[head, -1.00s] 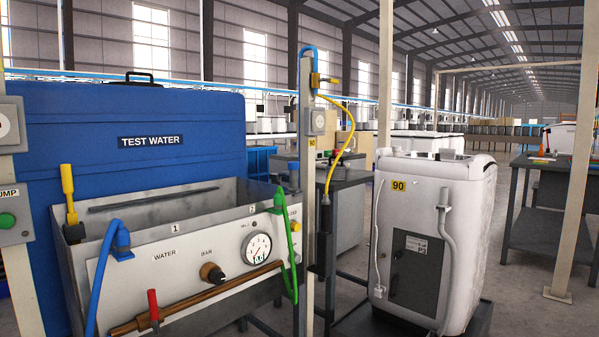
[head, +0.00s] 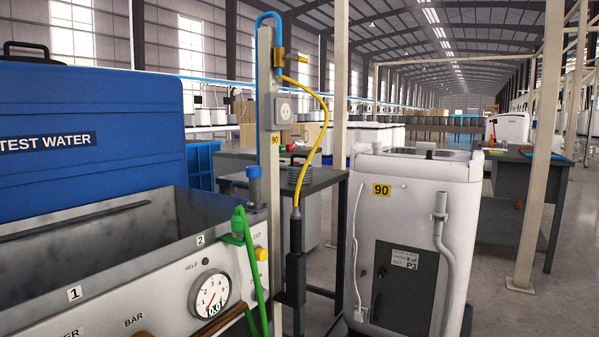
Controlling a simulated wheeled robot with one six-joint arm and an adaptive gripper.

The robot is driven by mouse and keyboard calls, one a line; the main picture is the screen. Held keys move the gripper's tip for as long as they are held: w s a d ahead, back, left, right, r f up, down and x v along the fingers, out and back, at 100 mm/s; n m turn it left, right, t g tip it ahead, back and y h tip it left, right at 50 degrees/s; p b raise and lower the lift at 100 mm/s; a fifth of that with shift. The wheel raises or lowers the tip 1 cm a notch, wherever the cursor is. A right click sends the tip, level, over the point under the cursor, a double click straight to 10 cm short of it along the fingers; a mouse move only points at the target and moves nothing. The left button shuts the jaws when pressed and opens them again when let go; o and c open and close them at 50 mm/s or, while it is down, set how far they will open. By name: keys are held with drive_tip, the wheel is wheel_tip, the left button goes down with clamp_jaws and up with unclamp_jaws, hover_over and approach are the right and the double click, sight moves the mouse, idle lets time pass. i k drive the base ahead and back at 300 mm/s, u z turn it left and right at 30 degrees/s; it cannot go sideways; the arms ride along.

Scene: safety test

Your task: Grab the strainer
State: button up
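I cannot pick out a strainer with certainty. A small grey ribbed object (head: 300,173) with a dark handle stands on a dark table (head: 325,180) behind the post; I cannot tell what it is. A white machine (head: 410,240) labelled 90 stands at centre right, with a grey hose (head: 441,245) and a white cord on its near face. My gripper is not in view.
A metal water tank (head: 120,235) with a gauge (head: 209,295) and green hose (head: 250,265) fills the lower left, before a blue TEST WATER case (head: 90,130). A post (head: 265,120) carries a yellow hose (head: 325,125). Floor is open at right, past another post (head: 540,150).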

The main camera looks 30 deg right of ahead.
sight(294, 171)
drive_tip(key=z, duration=0.6)
drive_tip(key=i, duration=1)
drive_tip(key=z, duration=0.75)
